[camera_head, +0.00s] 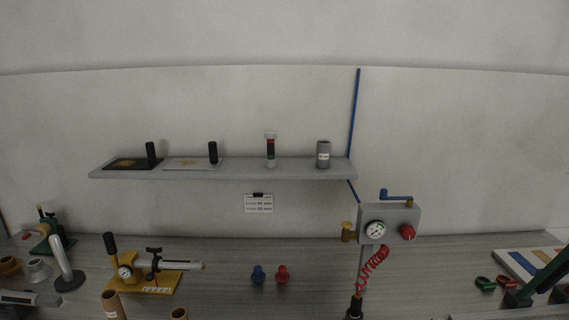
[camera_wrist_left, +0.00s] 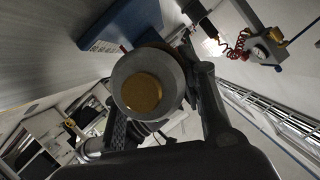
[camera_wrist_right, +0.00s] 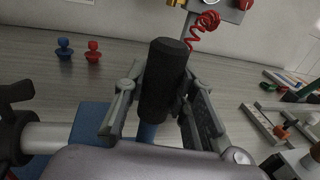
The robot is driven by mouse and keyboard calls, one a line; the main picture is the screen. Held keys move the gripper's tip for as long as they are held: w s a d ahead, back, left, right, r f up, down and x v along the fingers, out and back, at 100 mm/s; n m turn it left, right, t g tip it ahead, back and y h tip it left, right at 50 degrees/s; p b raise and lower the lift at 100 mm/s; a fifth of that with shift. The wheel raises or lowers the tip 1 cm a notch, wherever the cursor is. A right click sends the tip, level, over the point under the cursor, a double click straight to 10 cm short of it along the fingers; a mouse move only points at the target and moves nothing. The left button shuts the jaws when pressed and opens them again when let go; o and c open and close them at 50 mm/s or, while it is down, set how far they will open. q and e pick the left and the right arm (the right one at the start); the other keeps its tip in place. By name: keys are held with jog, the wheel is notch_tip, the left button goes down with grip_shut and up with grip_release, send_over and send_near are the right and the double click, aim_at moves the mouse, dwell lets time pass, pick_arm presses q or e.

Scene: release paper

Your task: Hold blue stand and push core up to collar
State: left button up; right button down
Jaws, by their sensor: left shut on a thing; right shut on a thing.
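In the left wrist view my left gripper (camera_wrist_left: 160,75) is shut around a round grey piece (camera_wrist_left: 123,72). A brown-gold round core end (camera_wrist_left: 142,92) shows in the grey piece's opening; how deep it sits I cannot tell. A blue slab with lettering (camera_wrist_left: 108,24), likely the stand's base, lies beyond it. In the right wrist view my right gripper (camera_wrist_right: 163,85) is shut on an upright black grip (camera_wrist_right: 164,70). A blue post (camera_wrist_right: 147,131) shows below the grip, with a blue base (camera_wrist_right: 92,124) to the left. Neither gripper shows in the head view.
In the head view a yellow-based press with a gauge (camera_head: 150,281) stands left of blue (camera_head: 258,275) and red (camera_head: 282,274) knobs. A gauge box (camera_head: 390,224) with a red coiled hose stands right of them. A shelf (camera_head: 240,172) is above; brown tubes (camera_head: 113,306) are at the front.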

pick_arm(q)
jog(key=shift+d, duration=1.35)
jog(key=o, duration=1.2)
jog(key=shift+s, duration=0.1)
pick_arm(e)
jog(key=shift+a, duration=0.1)
pick_arm(q)
jog(key=shift+o, duration=0.2)
jog(key=v, duration=1.2)
jog(key=shift+a, duration=0.1)
